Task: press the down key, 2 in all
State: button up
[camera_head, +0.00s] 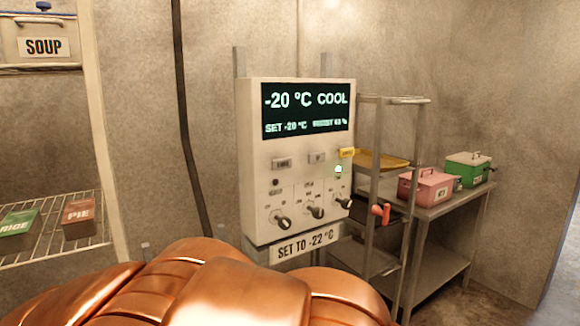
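A pale control box (247,150) hangs on the wall at the centre. Its dark display (305,112) reads "-20 °C COOL" and "SET -20 °C"; the rest of the lower line is hard to read. Below are a left grey key (281,163), a middle key (317,157) and a yellow key (347,153). Their labels are too small to tell which is the down key. Several dark knobs (315,212) sit lower on the box. A sign (305,243) under it says "SET TO -22 °C". My gripper is not visible; only copper-coloured parts of my arm fill the bottom.
A metal rack (421,150) with a yellow tray (382,160) stands right of the box. Beyond it, a table (455,202) bears a pink box (428,188) and a green box (468,170). Wire shelving (45,243) is at left. A dark cable (183,110) runs down the wall.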

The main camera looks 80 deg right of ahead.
aim_at(277, 164)
jog(key=z, duration=2.65)
